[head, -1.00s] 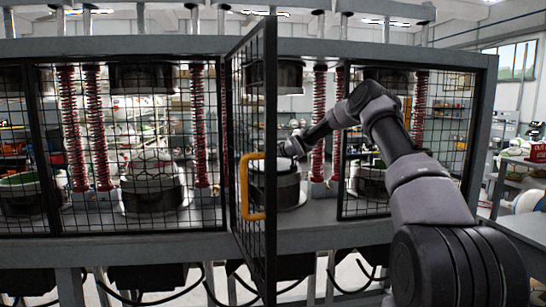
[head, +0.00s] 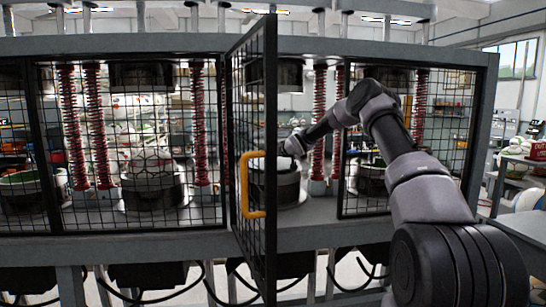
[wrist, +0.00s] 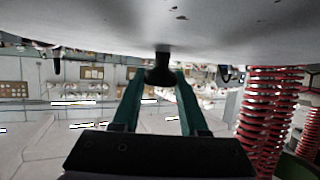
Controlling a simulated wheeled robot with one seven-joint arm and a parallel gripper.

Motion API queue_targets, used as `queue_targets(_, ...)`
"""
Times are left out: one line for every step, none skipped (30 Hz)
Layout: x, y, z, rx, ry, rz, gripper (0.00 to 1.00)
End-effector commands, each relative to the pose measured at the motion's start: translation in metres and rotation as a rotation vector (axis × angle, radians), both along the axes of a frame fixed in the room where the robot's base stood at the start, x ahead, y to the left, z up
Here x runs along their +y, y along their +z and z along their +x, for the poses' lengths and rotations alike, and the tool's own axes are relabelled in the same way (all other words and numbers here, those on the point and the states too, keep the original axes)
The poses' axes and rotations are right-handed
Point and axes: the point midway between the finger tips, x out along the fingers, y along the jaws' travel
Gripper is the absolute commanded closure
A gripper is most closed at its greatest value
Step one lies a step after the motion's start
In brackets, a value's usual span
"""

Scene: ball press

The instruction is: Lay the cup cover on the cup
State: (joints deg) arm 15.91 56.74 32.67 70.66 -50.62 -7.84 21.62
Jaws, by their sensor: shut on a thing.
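The cup (head: 285,188) is a dark round vessel on the press bed, in the open bay behind the mesh door. The cup cover (wrist: 150,25) is a broad, pale grey, speckled disc that fills the top of the wrist view, which looks upside down. A black knob (wrist: 161,68) stands out from its middle. My gripper (wrist: 160,80) has its green fingers shut on this knob. In the head view my gripper is over the cup, largely hidden by the door. I cannot tell whether the cover touches the cup rim.
The open mesh door (head: 255,120) with its yellow handle (head: 252,185) juts out just left of my arm. Red springs (head: 319,110) stand right of the cup. A dark upper press block (head: 288,75) hangs above it. Mesh panels close the neighbouring bays.

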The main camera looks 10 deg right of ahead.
Motion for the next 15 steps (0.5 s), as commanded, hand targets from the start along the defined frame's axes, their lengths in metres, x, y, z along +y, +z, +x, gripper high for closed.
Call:
queue_targets(0.0006, 0.0007, 0.0003, -0.002, 0.0, 0.0, 1.0)
queue_targets(0.0005, 0.0, 0.0003, -0.002, 0.0, 0.0, 1.0)
queue_targets(0.0007, -0.0008, 0.0003, -0.002, 0.001, 0.0, 1.0)
queue_targets(0.0007, -0.0013, 0.0003, -0.002, 0.0, 0.0, 1.0)
queue_targets(0.0007, -0.0019, 0.0002, -0.002, 0.001, 0.0, 1.0)
queue_targets(0.0007, -0.0027, 0.0002, -0.002, 0.001, 0.001, 1.0)
queue_targets(0.0006, -0.0033, 0.0002, -0.002, 0.001, 0.001, 1.0)
queue_targets(0.0006, -0.0039, 0.0003, -0.002, 0.001, 0.001, 1.0)
queue_targets(0.0006, -0.0047, 0.0003, -0.002, 0.001, 0.001, 1.0)
queue_targets(0.0006, -0.0053, 0.0003, -0.002, 0.001, 0.001, 1.0)
queue_targets(0.0005, -0.0058, 0.0003, -0.003, 0.0, 0.001, 1.0)
queue_targets(0.0005, -0.0066, 0.0003, -0.003, 0.0, 0.0, 1.0)
queue_targets(0.0004, -0.0072, 0.0003, -0.003, 0.0, 0.0, 1.0)
queue_targets(0.0004, -0.0078, 0.0003, -0.003, 0.0, 0.0, 1.0)
queue_targets(0.0003, -0.0086, 0.0004, -0.003, 0.0, 0.0, 1.0)
